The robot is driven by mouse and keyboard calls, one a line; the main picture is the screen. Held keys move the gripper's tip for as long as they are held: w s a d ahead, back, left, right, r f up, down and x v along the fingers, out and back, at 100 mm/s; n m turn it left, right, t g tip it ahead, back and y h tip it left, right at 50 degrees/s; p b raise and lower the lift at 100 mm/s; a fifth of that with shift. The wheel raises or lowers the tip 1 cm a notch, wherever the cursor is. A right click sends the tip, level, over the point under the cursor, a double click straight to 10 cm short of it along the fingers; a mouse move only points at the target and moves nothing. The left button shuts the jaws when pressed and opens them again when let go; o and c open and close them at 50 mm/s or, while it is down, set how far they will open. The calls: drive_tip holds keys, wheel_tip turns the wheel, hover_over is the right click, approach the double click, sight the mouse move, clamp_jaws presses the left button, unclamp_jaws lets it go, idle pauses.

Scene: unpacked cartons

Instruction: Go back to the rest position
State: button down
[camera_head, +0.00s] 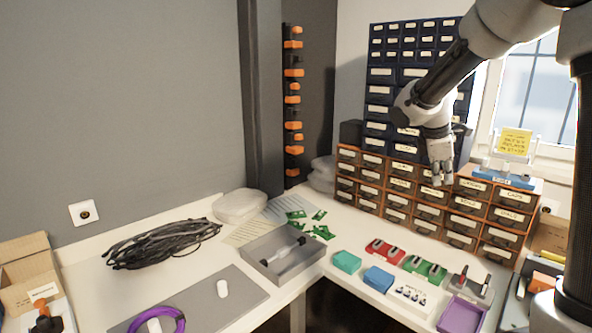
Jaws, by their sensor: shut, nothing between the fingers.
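My gripper (441,176) hangs at the end of my arm at the right of the head view. Its fingers point down and are shut with nothing between them. It is in front of the orange-brown drawer cabinet (425,197), above the white bench (345,289). From this single view I cannot tell exactly how far it is from the drawer fronts.
A grey tray (262,265), teal box (346,262), blue box (378,278), red block (384,252), green block (425,270) and purple tray (461,315) stand on the bench. Black cable (160,243) lies left. Dark blue drawers (380,92) rise behind.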

drive_tip(key=s+a+r+m+y, duration=0.1)
drive_tip(key=s+m, duration=0.6)
drive_tip(key=s, duration=0.7)
drive_tip(key=s+a+r+m+t+y, duration=0.1)
drive_tip(key=s+m, duration=0.6)
drive_tip(key=s, duration=0.8)
drive_tip(key=shift+s+a+r+t+y, duration=0.35)
drive_tip(key=shift+a+y, duration=0.3)
drive_tip(key=shift+y, duration=0.55)
drive_tip(key=shift+w, duration=0.1)
